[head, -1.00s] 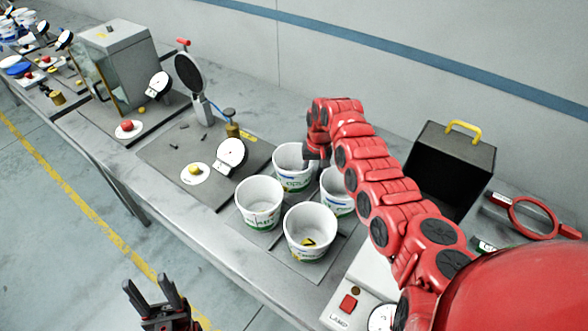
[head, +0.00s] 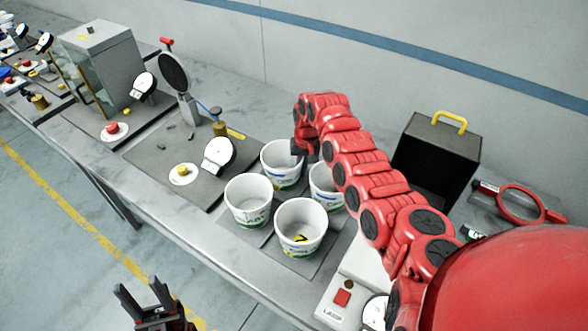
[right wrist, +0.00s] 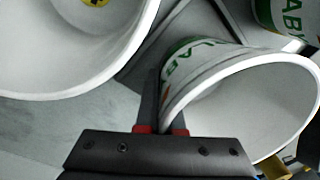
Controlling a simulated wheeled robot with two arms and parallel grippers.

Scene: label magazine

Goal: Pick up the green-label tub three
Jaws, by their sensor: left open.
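Several white tubs stand close together on the bench: a left tub (head: 248,203) with green lettering, a front tub (head: 300,231) with a yellow "7" marker inside, a back tub (head: 281,166) and a right tub (head: 325,186) partly behind my right arm. I cannot read which is number three. My right gripper (head: 306,152) is down at the back tub's right side. In the right wrist view its fingers (right wrist: 162,105) are at the wall of a green-lettered tub (right wrist: 240,100); their gap is hidden. My left gripper (head: 152,297) is open and empty, off the bench's front edge.
A black box with a yellow handle (head: 463,121) stands right of my arm, near a red ring magnifier (head: 520,203). A lamp switch box (head: 345,297) is at the front right. A grey mat (head: 150,160) with a round-headed stand (head: 174,72) lies left of the tubs.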

